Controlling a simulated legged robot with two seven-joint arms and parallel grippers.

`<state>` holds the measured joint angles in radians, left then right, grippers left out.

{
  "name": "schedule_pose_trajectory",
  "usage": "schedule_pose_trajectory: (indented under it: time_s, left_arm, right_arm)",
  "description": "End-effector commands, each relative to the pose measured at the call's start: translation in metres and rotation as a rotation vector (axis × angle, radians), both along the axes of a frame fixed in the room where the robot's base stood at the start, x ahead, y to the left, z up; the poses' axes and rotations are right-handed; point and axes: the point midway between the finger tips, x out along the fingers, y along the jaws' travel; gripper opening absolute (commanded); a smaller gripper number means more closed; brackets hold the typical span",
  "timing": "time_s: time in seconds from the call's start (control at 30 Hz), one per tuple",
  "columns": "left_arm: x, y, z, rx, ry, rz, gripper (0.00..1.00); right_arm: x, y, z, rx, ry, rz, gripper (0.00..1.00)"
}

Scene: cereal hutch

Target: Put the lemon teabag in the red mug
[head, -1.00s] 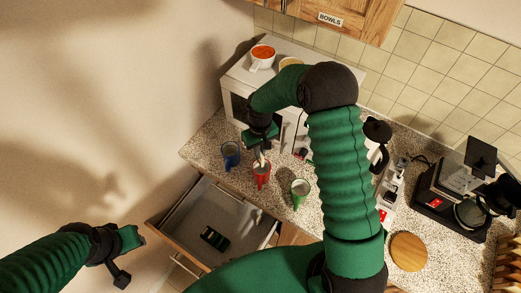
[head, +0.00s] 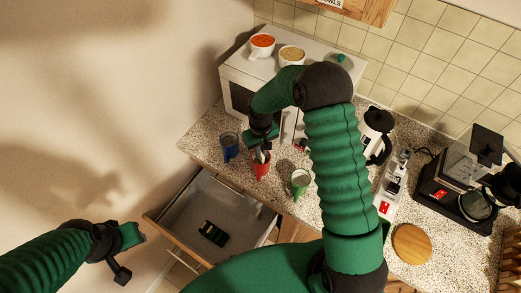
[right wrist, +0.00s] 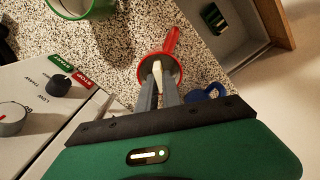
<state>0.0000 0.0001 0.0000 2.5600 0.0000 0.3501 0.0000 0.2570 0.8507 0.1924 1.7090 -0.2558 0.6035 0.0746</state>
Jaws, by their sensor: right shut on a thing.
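The red mug (head: 260,171) stands on the speckled counter between a blue mug and a green mug; it also shows in the right wrist view (right wrist: 172,42). My right gripper (head: 262,156) points down at its mouth. In the right wrist view my right gripper (right wrist: 158,92) is shut on a pale yellow-white piece, the lemon teabag (right wrist: 157,70), which reaches over or into the mug's opening. Whether it touches the mug's inside is hidden. My left gripper (head: 134,238) is low at the left, away from the counter; its fingers are unclear.
The blue mug (head: 230,147) and green mug (head: 300,182) stand close on either side. Behind is a white microwave (head: 235,74) with cups on top. An open drawer (head: 205,200) holds a dark green box (head: 213,233). A kettle (head: 376,130) stands to the right.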

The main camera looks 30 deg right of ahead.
Motion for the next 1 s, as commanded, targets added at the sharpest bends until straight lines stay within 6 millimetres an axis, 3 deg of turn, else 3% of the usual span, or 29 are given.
schedule_pose_trajectory:
  time_s: [0.1,0.13,0.3,0.67,0.77,1.0]
  left_arm:
    - [0.000,0.000,0.000,0.000,0.000,0.000,0.36]
    - [0.000,0.000,0.000,0.000,0.000,0.000,0.36]
    - [0.000,0.000,0.000,0.000,0.000,0.000,0.36]
    - [0.000,0.000,-0.002,0.000,0.000,0.000,0.36]
    - [0.000,0.000,-0.007,0.000,0.000,0.000,0.36]
    - [0.000,0.000,-0.024,0.000,0.000,0.000,0.36]
  right_arm:
    - [0.001,0.000,0.000,0.000,0.000,0.000,0.00]
    - [0.001,0.000,0.000,0.000,0.000,0.000,0.13]
    - [0.000,0.000,0.000,0.000,0.000,0.000,0.34]
    - [0.001,0.000,0.005,0.000,-0.002,0.000,0.34]
    - [0.002,0.000,0.019,-0.001,-0.005,-0.001,0.34]
    - [0.002,-0.001,0.086,-0.001,-0.008,0.000,0.34]
